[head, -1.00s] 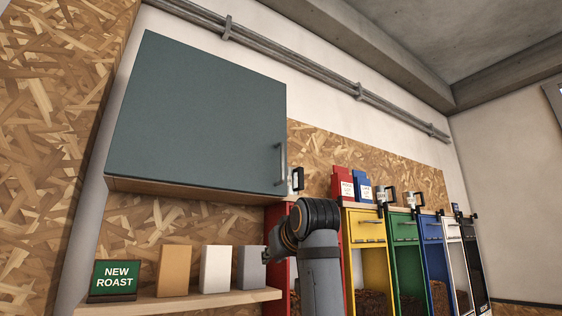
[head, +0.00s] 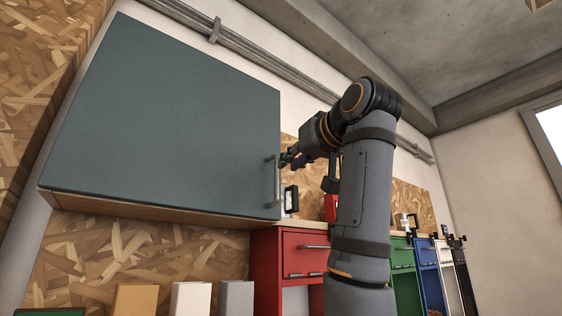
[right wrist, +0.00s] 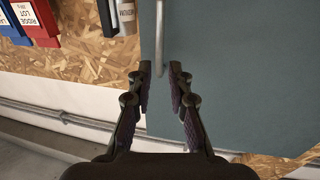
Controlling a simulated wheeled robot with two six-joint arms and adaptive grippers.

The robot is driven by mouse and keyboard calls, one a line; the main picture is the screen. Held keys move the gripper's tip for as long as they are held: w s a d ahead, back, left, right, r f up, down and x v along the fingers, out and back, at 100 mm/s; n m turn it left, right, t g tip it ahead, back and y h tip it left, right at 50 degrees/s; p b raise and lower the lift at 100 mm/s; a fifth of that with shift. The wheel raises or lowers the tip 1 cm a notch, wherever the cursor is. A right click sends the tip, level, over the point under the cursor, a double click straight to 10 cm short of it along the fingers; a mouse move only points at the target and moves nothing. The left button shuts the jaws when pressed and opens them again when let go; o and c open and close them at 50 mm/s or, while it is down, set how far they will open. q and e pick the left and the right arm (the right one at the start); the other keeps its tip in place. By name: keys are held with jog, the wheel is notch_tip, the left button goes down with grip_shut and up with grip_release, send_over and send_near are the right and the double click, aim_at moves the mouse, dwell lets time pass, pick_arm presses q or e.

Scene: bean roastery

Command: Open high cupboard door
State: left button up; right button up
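The high cupboard's door (head: 170,120) is a flat grey-blue panel and looks shut. Its upright bar handle (head: 277,182) is near the door's lower right corner. My right gripper (head: 287,159) is beside the handle's upper end, its fingers partly hidden by my wrist. In the right wrist view, the right gripper (right wrist: 160,70) is open, with a finger on either side of the line of the handle (right wrist: 159,38). The handle's end lies about level with the fingertips; I cannot tell whether they touch it. The door (right wrist: 235,80) fills the right there. My left gripper is out of view.
A red bin unit (head: 266,252) stands below the cupboard, with green (head: 402,258) and blue ones further right. Upright bags (head: 190,299) stand at the lower left. Grey pipes (head: 250,50) run along the wall above. Air before the door is clear.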

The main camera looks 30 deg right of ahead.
aim_at(277, 176)
jog(key=w, duration=0.3)
jog(key=w+d+p, duration=0.1)
jog(key=w, duration=0.2)
jog(key=w+f, duration=0.1)
jog(key=w, duration=0.2)
jog(key=shift+d+p, duration=0.2)
jog(key=shift+p, duration=0.15)
jog(key=shift+s+a+r, duration=0.1)
jog(key=shift+s+a, duration=0.05)
jog(key=shift+s, duration=0.25)
jog(key=shift+s+a+r, duration=0.1)
jog(key=shift+s+a, duration=0.1)
jog(key=shift+s, duration=0.3)
jog(key=shift+w, duration=0.35)
jog(key=shift+c, duration=0.8)
jog(key=shift+w+d, duration=0.15)
grip_shut()
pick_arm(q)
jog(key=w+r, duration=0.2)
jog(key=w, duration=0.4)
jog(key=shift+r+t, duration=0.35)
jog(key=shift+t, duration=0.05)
